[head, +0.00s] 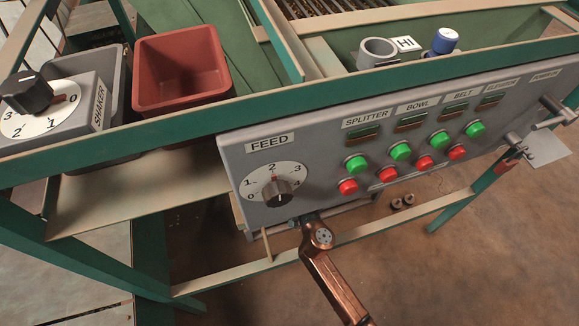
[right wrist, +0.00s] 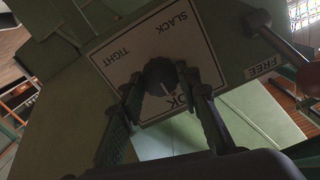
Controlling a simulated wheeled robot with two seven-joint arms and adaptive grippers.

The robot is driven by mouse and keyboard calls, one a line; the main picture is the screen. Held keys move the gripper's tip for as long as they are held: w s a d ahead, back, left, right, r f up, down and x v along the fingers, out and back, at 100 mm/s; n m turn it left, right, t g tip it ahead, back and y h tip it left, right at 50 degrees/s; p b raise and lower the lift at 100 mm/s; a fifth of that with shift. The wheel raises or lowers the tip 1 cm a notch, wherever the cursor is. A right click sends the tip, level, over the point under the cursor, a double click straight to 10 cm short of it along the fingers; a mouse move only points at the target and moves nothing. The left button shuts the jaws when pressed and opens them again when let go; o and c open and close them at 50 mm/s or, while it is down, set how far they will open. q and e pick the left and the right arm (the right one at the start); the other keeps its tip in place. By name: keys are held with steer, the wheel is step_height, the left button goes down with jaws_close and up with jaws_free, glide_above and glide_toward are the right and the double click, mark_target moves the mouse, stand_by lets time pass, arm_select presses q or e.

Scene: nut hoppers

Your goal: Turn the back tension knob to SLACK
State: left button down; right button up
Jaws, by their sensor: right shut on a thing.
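The tension knob (right wrist: 161,76) is dark and round, on a pale square plate (right wrist: 138,78) in the right wrist view. The plate reads SLACK at the top, TIGHT at the left and OK at the lower right, partly covered by a finger. A light mark on the knob seems to point down and right, towards the OK side. My right gripper (right wrist: 158,88) is shut on the knob, one finger on each side. Neither gripper shows in the head view, where only a copper-coloured arm link of mine (head: 335,275) is seen below the panel.
A FREE label (right wrist: 264,66) and a dark rod with a reddish-brown end (right wrist: 308,78) are right of the plate. The head view shows the FEED dial (head: 277,190), coloured buttons, a SHAKER dial (head: 40,108), a red bin (head: 180,70) and green frame rails.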

steer(key=shift+n, duration=0.3)
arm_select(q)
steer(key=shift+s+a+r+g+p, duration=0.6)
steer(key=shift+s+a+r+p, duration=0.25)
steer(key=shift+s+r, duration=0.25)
arm_select(e)
steer(key=shift+f+n, duration=0.1)
steer(key=shift+n, duration=11.4)
steer(key=o, duration=1.2)
steer(key=shift+c, duration=0.2)
steer(key=v, duration=1.2)
